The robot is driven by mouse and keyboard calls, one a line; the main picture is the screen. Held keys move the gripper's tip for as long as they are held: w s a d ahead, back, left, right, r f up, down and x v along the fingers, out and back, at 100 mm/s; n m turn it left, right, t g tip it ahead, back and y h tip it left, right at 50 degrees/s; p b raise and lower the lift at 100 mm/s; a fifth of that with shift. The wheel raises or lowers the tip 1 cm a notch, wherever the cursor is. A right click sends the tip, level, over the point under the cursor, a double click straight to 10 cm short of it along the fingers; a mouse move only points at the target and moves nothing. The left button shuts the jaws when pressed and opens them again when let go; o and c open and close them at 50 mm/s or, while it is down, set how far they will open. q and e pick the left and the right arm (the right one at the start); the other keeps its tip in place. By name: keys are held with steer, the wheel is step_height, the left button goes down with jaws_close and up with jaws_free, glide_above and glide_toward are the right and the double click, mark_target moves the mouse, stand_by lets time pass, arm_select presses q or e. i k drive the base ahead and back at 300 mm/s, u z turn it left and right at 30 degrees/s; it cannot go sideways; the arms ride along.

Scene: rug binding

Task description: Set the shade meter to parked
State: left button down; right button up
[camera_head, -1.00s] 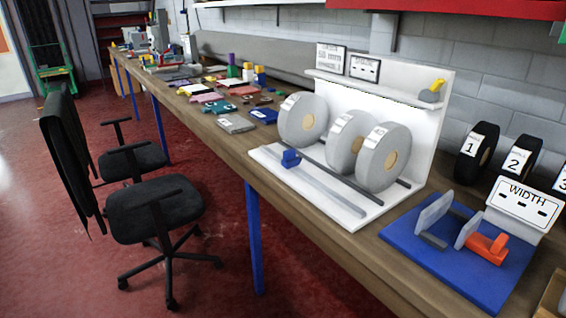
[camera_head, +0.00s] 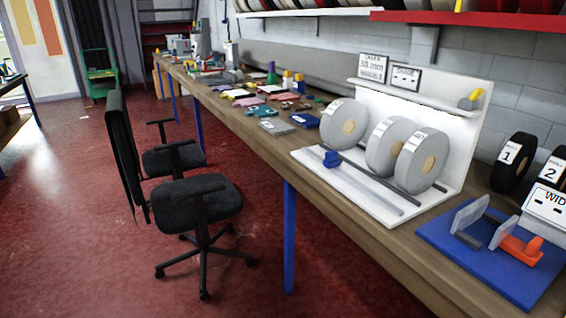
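A small framed card (camera_head: 405,77), which seems to read "SHADE", stands on the white rack's shelf (camera_head: 420,95). At the right end of this shelf sits a small grey device with a yellow upper part (camera_head: 471,100), possibly the shade meter; its setting is too small to tell. Below stand three grey rolls (camera_head: 344,124) on dark rods. A blue slider (camera_head: 331,159) sits near the left end of a grey rail on the white base (camera_head: 376,207). Neither of my grippers is in view.
A blue board (camera_head: 465,247) carries clear plates and an orange clamp (camera_head: 522,249) beside a "WIDTH" sign (camera_head: 545,204). Black numbered rolls (camera_head: 512,163) stand behind. Office chairs (camera_head: 195,203) stand before the long bench; red floor is open around them.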

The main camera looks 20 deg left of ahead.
mark_target(331, 161)
steer(key=u, duration=0.45)
steer(key=k, duration=1.05)
steer(key=u, duration=0.85)
steer(key=i, duration=1)
steer(key=z, duration=0.3)
steer(key=i, duration=1)
steer(key=z, duration=1.3)
steer(key=i, duration=0.3)
steer(key=z, duration=0.3)
